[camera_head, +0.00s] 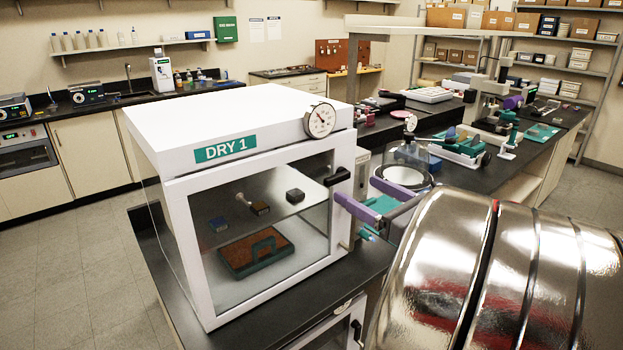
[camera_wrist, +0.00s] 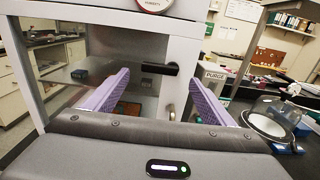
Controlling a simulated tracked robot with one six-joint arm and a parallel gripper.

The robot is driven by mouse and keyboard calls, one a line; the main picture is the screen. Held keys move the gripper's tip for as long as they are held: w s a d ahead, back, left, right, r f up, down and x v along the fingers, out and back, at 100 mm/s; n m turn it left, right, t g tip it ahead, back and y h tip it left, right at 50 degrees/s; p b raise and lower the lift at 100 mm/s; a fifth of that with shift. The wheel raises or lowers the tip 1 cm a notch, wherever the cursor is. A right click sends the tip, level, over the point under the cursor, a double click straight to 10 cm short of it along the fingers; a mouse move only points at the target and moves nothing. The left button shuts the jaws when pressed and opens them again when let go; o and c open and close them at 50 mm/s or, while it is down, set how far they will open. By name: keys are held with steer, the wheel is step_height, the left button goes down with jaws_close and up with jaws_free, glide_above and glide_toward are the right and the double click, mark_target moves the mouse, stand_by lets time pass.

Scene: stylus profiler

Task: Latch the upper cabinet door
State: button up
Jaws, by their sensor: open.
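The upper cabinet (camera_head: 240,120) is a white box labelled DRY 1 with a clear-paned, white-framed door (camera_head: 183,245). The door looks closed or nearly closed; a small gap cannot be ruled out. Its black latch handle (camera_head: 338,176) lies about horizontal at the door's right edge. The handle also shows in the wrist view (camera_wrist: 158,68), ahead of my gripper (camera_wrist: 157,80) and between its two purple fingers. In the head view my gripper (camera_head: 358,192) is open and empty, just below and in front of the handle. Contact with the door cannot be told.
A round gauge (camera_head: 320,120) sits on the top front edge. A lower cabinet door (camera_head: 330,330) is below the black counter. A glass-domed instrument (camera_head: 405,165) stands close at right.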

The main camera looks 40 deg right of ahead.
mark_target(340, 179)
steer(key=shift+w+a, duration=0.1)
steer(key=shift+w, duration=3.25)
steer(key=shift+c, duration=0.6)
steer(key=c, duration=0.9)
